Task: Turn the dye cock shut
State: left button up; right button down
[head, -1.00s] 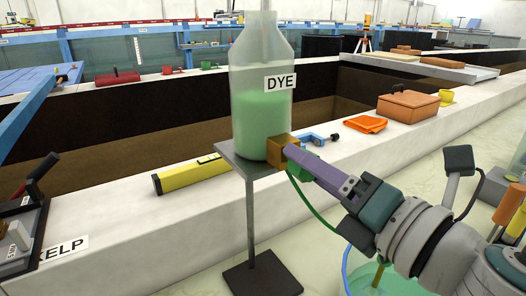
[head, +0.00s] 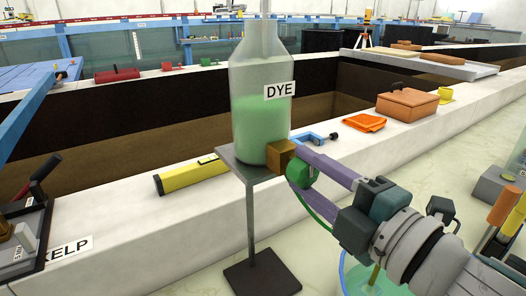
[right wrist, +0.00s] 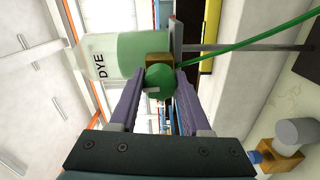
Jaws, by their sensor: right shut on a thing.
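The dye bottle (head: 262,85), clear with green liquid and a DYE label, stands on a small grey stand (head: 250,215). A brass block (head: 280,157) sits at its lower right, with the round green cock (head: 300,172) on its front. My right gripper (head: 304,168) is shut on the green cock, one purple finger on each side. In the right wrist view the cock (right wrist: 160,82) sits between the fingertips, in front of the brass block (right wrist: 158,60). A small pale mark shows on its face. My left gripper is not in view.
A green tube (head: 318,206) runs down from the cock behind my right gripper. A yellow level (head: 185,176), a blue clamp (head: 313,138), an orange cloth (head: 364,122) and a terracotta box (head: 407,103) lie on the white flume ledge.

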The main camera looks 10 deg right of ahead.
jog(key=shift+m, duration=0.5)
jog(key=shift+c, duration=1.9)
grip_release()
jog(key=b+v, duration=0.1)
jog(key=v, duration=0.9)
jog(key=shift+w, duration=0.1)
